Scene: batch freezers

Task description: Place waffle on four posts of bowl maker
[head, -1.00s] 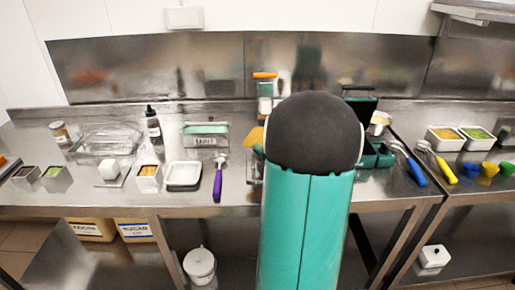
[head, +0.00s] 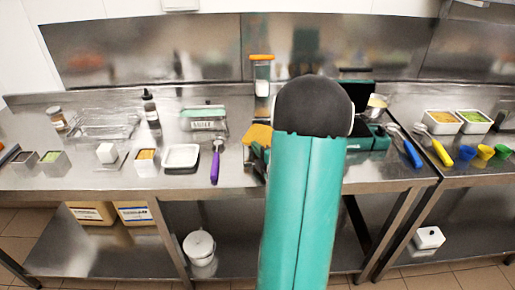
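The waffle (head: 258,134) is a golden-orange piece in the head view, showing just left of my arm's dark joint and partly hidden by it. It looks tilted and off the counter. My gripper (head: 257,153) shows only as a small dark and teal part under the waffle. It seems shut on the waffle, though its fingertips are hidden behind my arm. The bowl maker (head: 367,138) is a dark green machine on the counter right of my arm. Its dark lid (head: 357,92) stands raised at the back. Its posts are not visible from here.
A clear container with an orange lid (head: 261,74) stands behind the waffle. A purple-handled scoop (head: 216,163), a white tray (head: 181,157) and a lidded tub (head: 204,122) lie to the left. Blue (head: 411,150) and yellow (head: 441,152) handled tools lie right of the machine.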

